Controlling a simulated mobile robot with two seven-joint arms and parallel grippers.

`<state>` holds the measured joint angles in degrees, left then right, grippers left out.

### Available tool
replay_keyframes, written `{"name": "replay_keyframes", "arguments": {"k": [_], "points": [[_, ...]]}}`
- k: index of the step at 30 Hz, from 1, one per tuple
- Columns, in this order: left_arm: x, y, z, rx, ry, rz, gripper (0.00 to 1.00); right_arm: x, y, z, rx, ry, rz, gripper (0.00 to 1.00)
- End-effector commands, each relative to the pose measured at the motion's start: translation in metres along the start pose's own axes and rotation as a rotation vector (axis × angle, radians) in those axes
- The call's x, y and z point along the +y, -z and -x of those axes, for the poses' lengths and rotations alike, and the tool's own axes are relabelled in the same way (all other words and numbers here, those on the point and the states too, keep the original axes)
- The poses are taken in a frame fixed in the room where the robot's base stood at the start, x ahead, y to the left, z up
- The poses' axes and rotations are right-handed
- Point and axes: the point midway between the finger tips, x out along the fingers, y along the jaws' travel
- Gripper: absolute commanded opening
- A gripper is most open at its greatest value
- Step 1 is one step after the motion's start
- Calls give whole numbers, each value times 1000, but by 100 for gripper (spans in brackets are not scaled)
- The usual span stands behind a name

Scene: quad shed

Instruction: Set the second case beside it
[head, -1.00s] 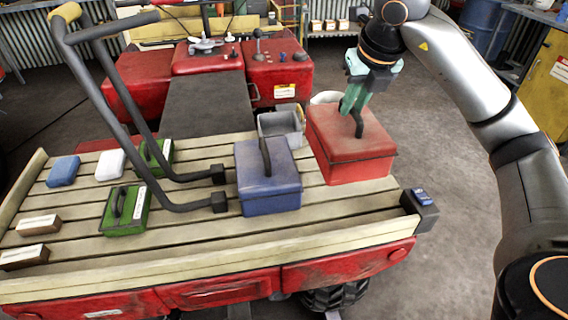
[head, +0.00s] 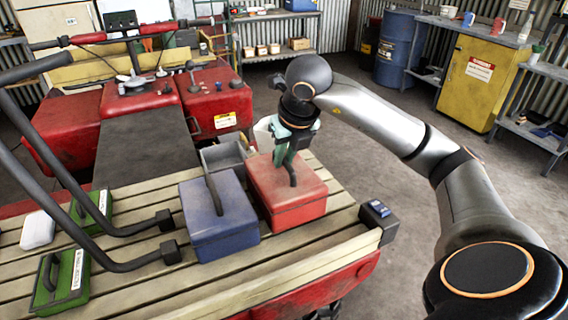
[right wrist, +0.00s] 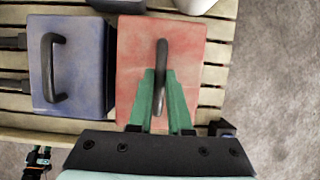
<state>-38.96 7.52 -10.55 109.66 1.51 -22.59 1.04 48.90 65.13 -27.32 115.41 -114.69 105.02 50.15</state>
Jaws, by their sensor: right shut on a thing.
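The red case (head: 290,201) stands upright on the slatted wooden bed (head: 310,248), close to the right of the blue case (head: 214,218), with a narrow gap between them.
A grey bin (head: 222,155) stands behind the cases. Green cases (head: 62,280) and a white box (head: 38,230) are to the left. Dark bent bars (head: 110,250) reach over the bed to the blue case's left. A small dark box (head: 376,212) sits at the bed's right corner.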

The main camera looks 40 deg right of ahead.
Motion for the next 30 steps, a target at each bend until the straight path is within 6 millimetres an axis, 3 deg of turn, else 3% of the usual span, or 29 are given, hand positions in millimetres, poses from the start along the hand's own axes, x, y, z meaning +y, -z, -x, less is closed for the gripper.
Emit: {"name": "replay_keyframes", "arguments": {"k": [4, 15, 16, 23, 30], "points": [[0, -1, -1, 0, 0, 0, 50, 0, 4, -12, -5, 0, -1, 0], [0, -4, -3, 0, 0, 0, 50, 0, 6, -16, -6, -1, -1, 0], [0, -3, -2, -1, -1, 0, 50, 0, 6, -16, -2, 0, 0, 20], [0, -2, -2, -2, -1, 0, 50, 0, 6, -15, -1, 0, 0, 46], [0, -2, -2, -1, -2, 0, 50, 0, 6, -15, -1, 0, 0, 47]]}}
